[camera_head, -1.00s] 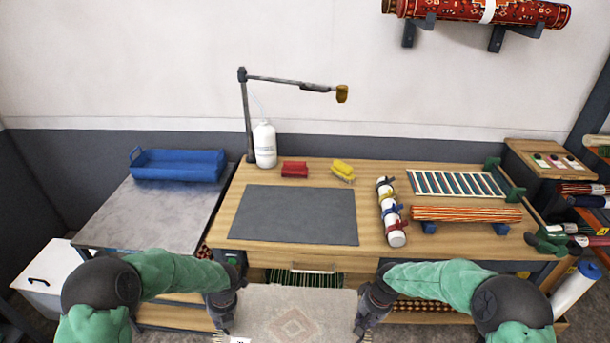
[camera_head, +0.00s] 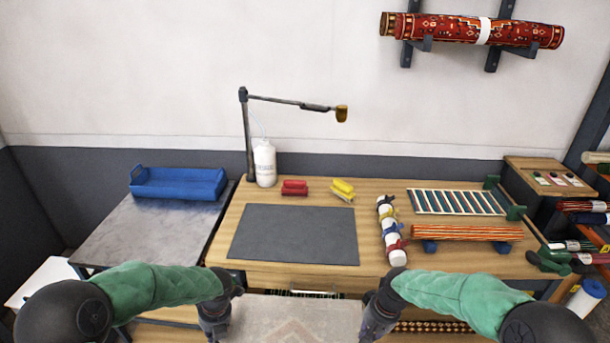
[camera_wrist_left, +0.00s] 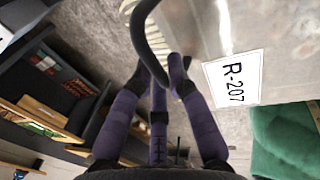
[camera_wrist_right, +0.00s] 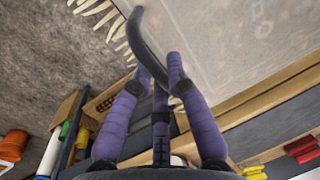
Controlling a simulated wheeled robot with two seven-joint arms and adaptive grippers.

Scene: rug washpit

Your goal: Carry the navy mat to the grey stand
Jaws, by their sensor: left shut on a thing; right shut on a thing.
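A pale grey-beige rug (camera_head: 292,315) with a faint diamond pattern is at the bottom of the head view, in front of the bench, cut off below. My left gripper (camera_head: 216,318) is shut at its left edge and my right gripper (camera_head: 377,315) at its right edge. In the left wrist view the purple fingers (camera_wrist_left: 160,75) close by a dark curved bar, beside a white tag (camera_wrist_left: 233,80) reading R-207. The right wrist view shows the fingers (camera_wrist_right: 158,78) by a similar bar. The carried rug looks pale, not navy.
A wooden bench (camera_head: 374,221) stands ahead with a dark grey mat (camera_head: 294,234), white bottle (camera_head: 264,163), red block (camera_head: 294,187), yellow brush (camera_head: 342,189) and striped roll (camera_head: 466,233). A grey side table (camera_head: 140,233) with a blue tray (camera_head: 178,184) stands left; its front is clear.

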